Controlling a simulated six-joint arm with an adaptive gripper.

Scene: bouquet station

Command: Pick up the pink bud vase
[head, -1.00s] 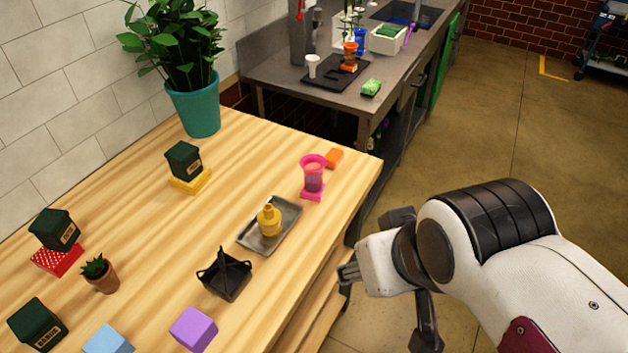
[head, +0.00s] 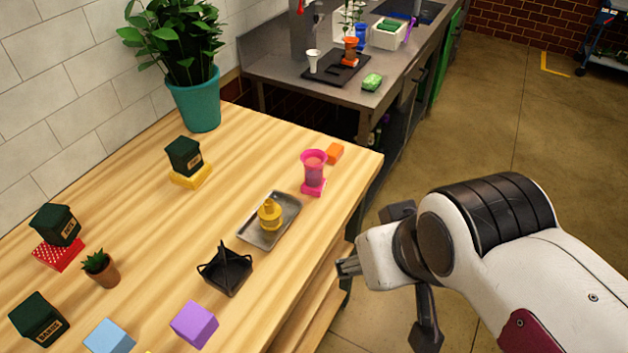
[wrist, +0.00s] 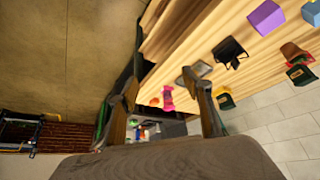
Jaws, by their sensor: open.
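The pink bud vase (head: 313,168) stands upright on a small pink base (head: 312,187) near the right edge of the wooden table in the head view. It also shows between my fingers, farther off, in the wrist view (wrist: 168,97). My gripper (wrist: 160,92) is open and empty. In the head view my wrist hangs beyond the table's right edge, to the right of and nearer than the vase, clearly apart from it.
A grey tray (head: 249,237) with a yellow bottle (head: 270,214) sits left of and nearer than the vase. A black caddy (head: 225,271), purple block (head: 194,323) and potted plant (head: 195,100) also occupy the wooden table (head: 130,215).

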